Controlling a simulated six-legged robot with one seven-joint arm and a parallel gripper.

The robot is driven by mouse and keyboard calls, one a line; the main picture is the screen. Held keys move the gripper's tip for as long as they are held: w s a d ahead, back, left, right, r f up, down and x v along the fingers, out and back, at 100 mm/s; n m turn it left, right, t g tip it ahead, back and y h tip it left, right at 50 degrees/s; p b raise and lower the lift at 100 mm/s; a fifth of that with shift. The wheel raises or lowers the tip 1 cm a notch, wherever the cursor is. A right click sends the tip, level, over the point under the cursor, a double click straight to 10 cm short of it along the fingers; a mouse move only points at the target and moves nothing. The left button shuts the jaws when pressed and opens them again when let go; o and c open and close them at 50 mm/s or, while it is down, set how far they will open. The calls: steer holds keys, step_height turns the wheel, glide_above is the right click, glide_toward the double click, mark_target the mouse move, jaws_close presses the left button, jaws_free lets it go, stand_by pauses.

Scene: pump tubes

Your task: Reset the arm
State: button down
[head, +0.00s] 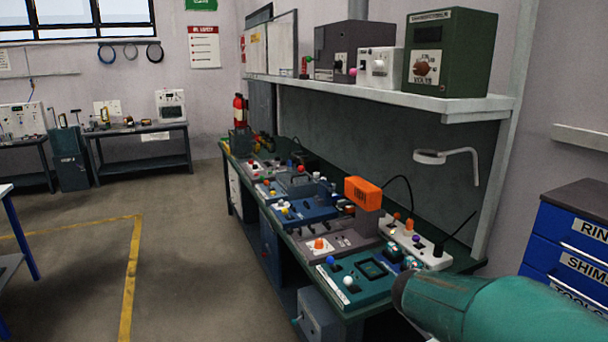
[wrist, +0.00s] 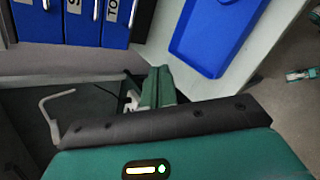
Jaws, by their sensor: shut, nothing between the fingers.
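My gripper (wrist: 157,86) shows in the wrist view as two green fingers close together, past the dark edge of my wrist. It is shut and empty. In the head view my teal arm reaches in from the lower right, and its dark end is near the front corner of the workbench (head: 345,312). The fingers cannot be made out in the head view. The wrist view is rolled and shows blue drawers and a lamp arm beyond the fingers.
The bench carries several control panels, including a teal one (head: 352,280), and an orange block (head: 362,192). A shelf (head: 385,92) with boxes hangs above. A blue drawer cabinet (head: 570,240) stands at right; a blue tray (wrist: 212,35) shows in the wrist view.

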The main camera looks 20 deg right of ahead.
steer(key=s+a+r+m+t+y, duration=0.1)
steer(key=s+a+m+y, duration=0.1)
steer(key=a, duration=0.8)
steer(key=s+a+r+m+t+y, duration=0.1)
steer(key=a+y, duration=0.4)
steer(key=a, duration=0.5)
steer(key=s+a+r+m+t+y, duration=0.1)
steer(key=s+a+m+t+y, duration=0.1)
steer(key=a, duration=0.8)
steer(key=m+t+y, duration=0.1)
steer(key=m, duration=0.1)
steer(key=shift+s+a+r+m+y, duration=0.15)
steer(key=shift+s+a+m+y, duration=0.15)
steer(key=shift+s+a+y, duration=0.1)
steer(key=shift+d, duration=0.15)
